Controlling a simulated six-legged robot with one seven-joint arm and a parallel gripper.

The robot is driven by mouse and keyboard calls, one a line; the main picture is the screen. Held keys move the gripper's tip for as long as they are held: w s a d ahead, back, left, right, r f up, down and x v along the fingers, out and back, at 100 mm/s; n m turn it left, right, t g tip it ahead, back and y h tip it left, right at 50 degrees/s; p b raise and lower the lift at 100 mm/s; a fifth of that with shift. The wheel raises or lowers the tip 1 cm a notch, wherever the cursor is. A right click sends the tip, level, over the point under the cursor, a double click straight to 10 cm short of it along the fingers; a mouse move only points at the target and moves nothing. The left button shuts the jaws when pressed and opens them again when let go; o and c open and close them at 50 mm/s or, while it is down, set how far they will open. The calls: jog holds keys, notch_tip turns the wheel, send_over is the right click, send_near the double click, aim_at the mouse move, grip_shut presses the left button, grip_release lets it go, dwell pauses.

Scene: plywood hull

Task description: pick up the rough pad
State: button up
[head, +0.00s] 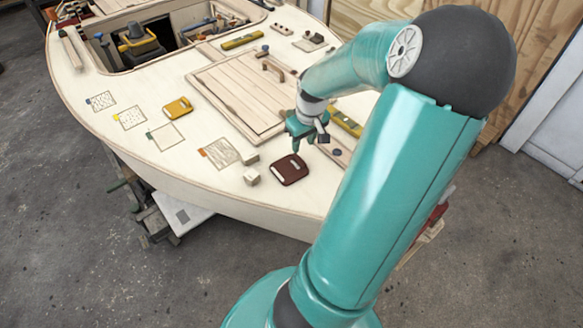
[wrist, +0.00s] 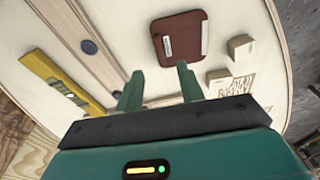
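A dark red-brown pad (head: 290,169) with pale label strips lies flat on the pale plywood deck, near its front edge. I take it for the rough pad, though its texture is too small to tell. It also shows in the wrist view (wrist: 181,37), just beyond my fingertips. My gripper (head: 307,140) is above the deck, just behind and slightly right of the pad. In the wrist view my gripper (wrist: 159,70) has its two fingers apart with nothing between them. A yellow pad (head: 178,108) lies farther left among sample cards.
Two small wooden blocks (head: 251,177) sit left of the red-brown pad, near a textured card (head: 220,152). A yellow level (wrist: 62,83) lies across from it. A slatted hatch (head: 238,95) and an open compartment (head: 165,45) are farther back.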

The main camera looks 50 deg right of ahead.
aim_at(300, 159)
jog(key=f, duration=0.2)
jog(key=w+f, duration=0.1)
jog(key=f, duration=0.5)
jog(key=shift+w+d, duration=0.25)
grip_shut()
